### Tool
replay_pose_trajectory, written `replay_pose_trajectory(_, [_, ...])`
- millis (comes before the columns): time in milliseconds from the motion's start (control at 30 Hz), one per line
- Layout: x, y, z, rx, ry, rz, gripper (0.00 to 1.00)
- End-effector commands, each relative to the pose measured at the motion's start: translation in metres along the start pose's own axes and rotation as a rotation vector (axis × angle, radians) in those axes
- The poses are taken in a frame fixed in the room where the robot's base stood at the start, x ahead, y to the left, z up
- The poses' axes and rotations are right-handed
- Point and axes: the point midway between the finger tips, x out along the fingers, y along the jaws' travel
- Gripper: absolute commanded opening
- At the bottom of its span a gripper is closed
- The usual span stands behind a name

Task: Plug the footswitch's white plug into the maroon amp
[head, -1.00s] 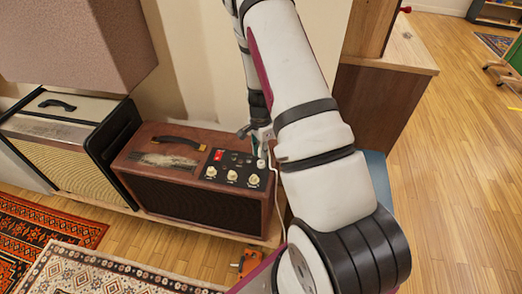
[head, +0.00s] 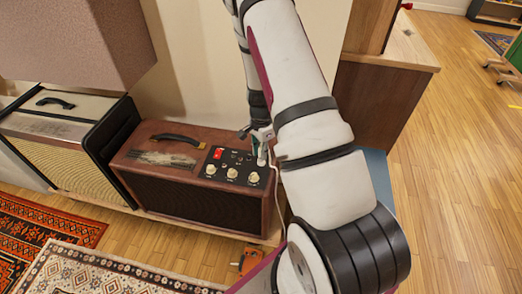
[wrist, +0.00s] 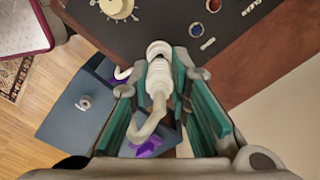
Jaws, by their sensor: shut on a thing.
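The maroon amp (head: 190,170) stands by the wall in the head view, with a black control panel (head: 233,166) on its top right. My gripper (head: 262,148) is over the right end of that panel, partly hidden by my arm. In the wrist view my gripper (wrist: 163,88) is shut on the white plug (wrist: 158,78), between its green pads. The plug's far end is over or at the black panel (wrist: 180,25); I cannot tell whether it is in a socket. A white cable (head: 276,190) runs from the plug down the amp's right side. I cannot make out the footswitch for sure.
A cream amp (head: 55,140) stands to the left. An orange box (head: 250,260) is on the floor in front. A blue box (wrist: 80,105) stands beside the amp, with purple pieces (wrist: 147,147) near the cable. A wooden cabinet (head: 375,110) is to the right; open floor lies beyond.

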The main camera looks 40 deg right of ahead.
Motion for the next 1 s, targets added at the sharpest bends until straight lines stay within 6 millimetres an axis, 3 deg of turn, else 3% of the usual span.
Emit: replay_pose_trajectory(1000, [0.014,0.0,0.0,0.0,0.0,0.0,0.0])
